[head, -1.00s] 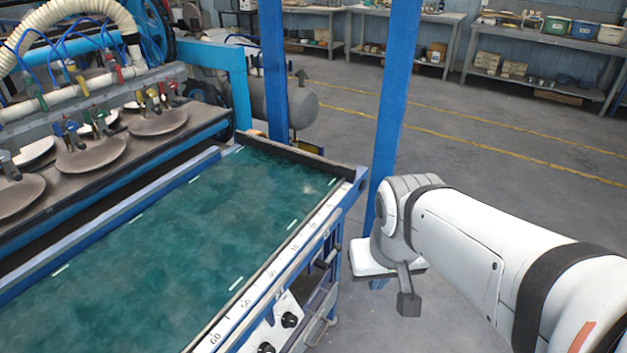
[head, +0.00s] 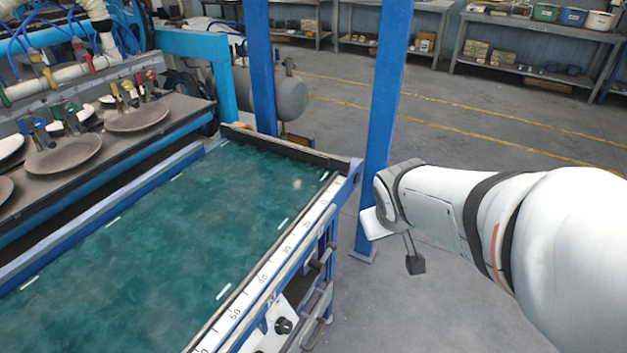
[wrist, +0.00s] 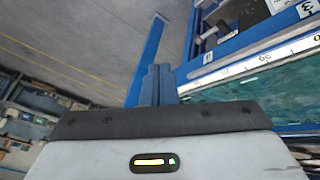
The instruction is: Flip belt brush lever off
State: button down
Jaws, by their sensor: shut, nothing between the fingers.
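My gripper (wrist: 158,80) shows in the wrist view as two dark fingers close together with nothing between them. In the head view my arm reaches in from the right, and its wrist end hangs just right of the conveyor with the green belt (head: 170,240). I cannot clearly pick out the belt brush lever. The conveyor's near side carries a light panel with dark knobs (head: 283,326) and a few bar-like fittings (head: 318,263). My gripper is apart from these.
A blue post (head: 385,120) stands close behind my wrist. A white ruler strip (head: 262,280) runs along the belt's edge. Plates (head: 140,117) sit on the machine at left. Shelves (head: 540,50) line the back wall. Open grey floor lies behind my arm.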

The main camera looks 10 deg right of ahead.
jog(key=w+d+f+n+t+y+b, duration=0.1)
jog(key=w+d+f+n+t+b, duration=0.15)
jog(key=w+f, duration=0.2)
jog(key=w+d+f+n+t+b, duration=0.1)
jog(key=w+f+n+t+b, duration=0.1)
jog(key=w+f+n+b, duration=0.3)
jog(key=w+a+f+n+y+b, duration=0.2)
jog(key=a+f+n+y, duration=0.3)
jog(key=f+y, duration=0.4)
jog(key=shift+w+a+f+b, duration=0.25)
jog(key=shift+w+a+b, duration=0.15)
jog(key=shift+a+b, duration=0.35)
jog(key=b, duration=0.3)
send_over(334, 245)
jog(key=s+a, duration=0.3)
jog(key=f, duration=0.5)
jog(key=shift+w+d+f, duration=0.1)
jog(key=shift+w+d, duration=0.05)
jog(key=shift+w, duration=0.1)
jog(key=shift+w+d+f+b, duration=0.15)
jog(key=shift+d+f+b, duration=0.45)
jog(key=shift+d+f, duration=0.3)
jog(key=shift+w+d+f, duration=0.1)
jog(key=shift+d+f, duration=0.1)
jog(key=shift+f, duration=0.35)
